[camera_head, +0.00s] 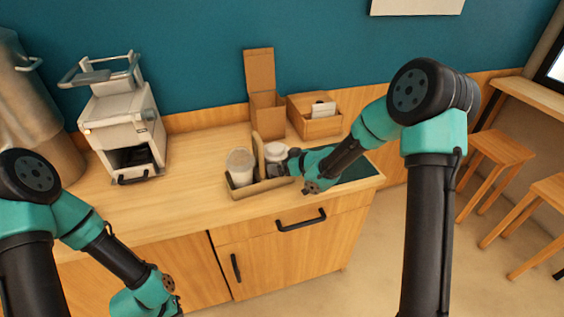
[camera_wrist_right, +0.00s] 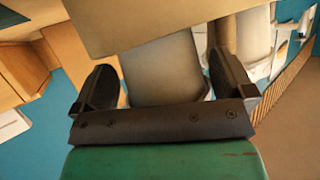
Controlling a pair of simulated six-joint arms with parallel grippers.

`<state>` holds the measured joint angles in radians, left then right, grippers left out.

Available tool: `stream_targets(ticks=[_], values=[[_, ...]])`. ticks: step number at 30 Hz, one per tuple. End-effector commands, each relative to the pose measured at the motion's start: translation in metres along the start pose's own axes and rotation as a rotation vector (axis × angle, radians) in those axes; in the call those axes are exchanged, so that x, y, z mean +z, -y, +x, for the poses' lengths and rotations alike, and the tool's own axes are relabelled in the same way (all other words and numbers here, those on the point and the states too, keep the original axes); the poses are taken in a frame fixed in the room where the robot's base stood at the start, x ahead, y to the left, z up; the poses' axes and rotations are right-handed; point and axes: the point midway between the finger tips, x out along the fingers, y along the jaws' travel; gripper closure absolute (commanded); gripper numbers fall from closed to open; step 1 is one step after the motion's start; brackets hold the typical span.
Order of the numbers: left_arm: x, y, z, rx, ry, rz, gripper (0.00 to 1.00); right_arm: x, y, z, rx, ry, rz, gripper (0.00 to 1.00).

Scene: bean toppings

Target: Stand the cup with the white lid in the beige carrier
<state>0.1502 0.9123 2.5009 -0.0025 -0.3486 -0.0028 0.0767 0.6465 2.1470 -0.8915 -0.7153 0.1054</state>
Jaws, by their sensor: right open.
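The beige carrier (camera_head: 264,187) stands on the counter near its front edge, with an upright divider in the middle. The cup with the white lid (camera_head: 275,152) stands upright in the compartment to the right of the divider, partly hidden by the carrier and my gripper. My right gripper (camera_head: 287,166) is at this cup, its jaws open. Contact with the fingers cannot be told. My left gripper is out of view below the frame.
Another cup with a clear lid (camera_head: 240,164) stands in the carrier's left compartment. A tall cardboard box (camera_head: 266,115) and a wooden box (camera_head: 316,126) stand behind. A white machine (camera_head: 122,125) is at left. The counter between machine and carrier is clear.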

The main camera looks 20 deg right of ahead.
Motion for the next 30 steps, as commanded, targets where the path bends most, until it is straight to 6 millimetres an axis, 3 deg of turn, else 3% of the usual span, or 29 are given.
stream_targets(ticks=[8,21,30], values=[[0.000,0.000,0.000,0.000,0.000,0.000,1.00,-0.002,-0.001,-0.015,0.001,0.000,-0.001,0.00],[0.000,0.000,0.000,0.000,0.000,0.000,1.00,-0.002,-0.001,-0.093,0.002,-0.001,0.000,0.00],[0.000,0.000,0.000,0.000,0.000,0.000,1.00,-0.002,0.000,-0.120,-0.001,-0.001,0.000,0.00]])
